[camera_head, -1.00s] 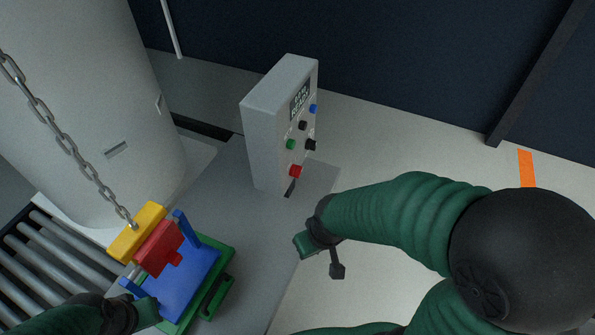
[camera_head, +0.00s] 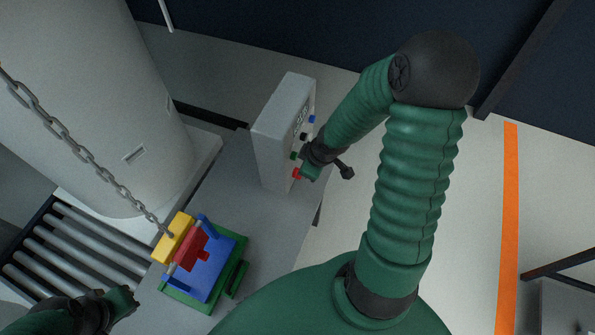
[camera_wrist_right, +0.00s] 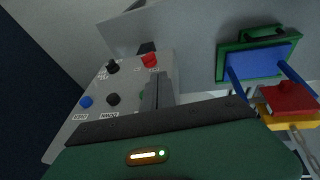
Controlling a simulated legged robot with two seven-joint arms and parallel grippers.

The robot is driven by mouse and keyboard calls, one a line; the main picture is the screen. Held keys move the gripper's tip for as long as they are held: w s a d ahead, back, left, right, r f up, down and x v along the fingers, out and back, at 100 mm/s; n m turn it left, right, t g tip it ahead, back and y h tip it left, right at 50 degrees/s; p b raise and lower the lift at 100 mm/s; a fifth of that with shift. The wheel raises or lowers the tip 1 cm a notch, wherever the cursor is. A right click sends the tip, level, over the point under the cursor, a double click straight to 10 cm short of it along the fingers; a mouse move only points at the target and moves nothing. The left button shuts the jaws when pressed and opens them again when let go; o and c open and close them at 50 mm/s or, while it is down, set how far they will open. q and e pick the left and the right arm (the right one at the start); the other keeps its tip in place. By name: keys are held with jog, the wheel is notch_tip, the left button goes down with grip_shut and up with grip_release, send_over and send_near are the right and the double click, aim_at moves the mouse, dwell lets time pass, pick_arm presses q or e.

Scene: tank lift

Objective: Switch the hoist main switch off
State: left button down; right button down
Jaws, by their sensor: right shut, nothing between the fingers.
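The grey control box (camera_head: 278,125) stands on the grey platform, with several coloured knobs on its right face. The red knob (camera_head: 297,173) is low on that face; it also shows in the right wrist view (camera_wrist_right: 149,60), with a dark part (camera_wrist_right: 147,48) beside it. Which control is the hoist main switch is not readable. My right gripper (camera_head: 309,172) is shut and empty, close in front of the panel by the red knob; contact cannot be told. My left gripper (camera_head: 124,300) is at the lower left, apart from the blue frame; its jaw opening is unclear.
A chain (camera_head: 85,155) runs down to a yellow block (camera_head: 179,228) above a red part and blue frame (camera_head: 212,270) on a green base. A white tank (camera_head: 95,100) and rollers (camera_head: 75,245) are at left. An orange floor stripe (camera_head: 510,210) lies at right.

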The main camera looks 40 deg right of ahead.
jog(key=d+b+x, duration=0.2)
jog(key=x, duration=1.1)
jog(key=shift+f, duration=0.35)
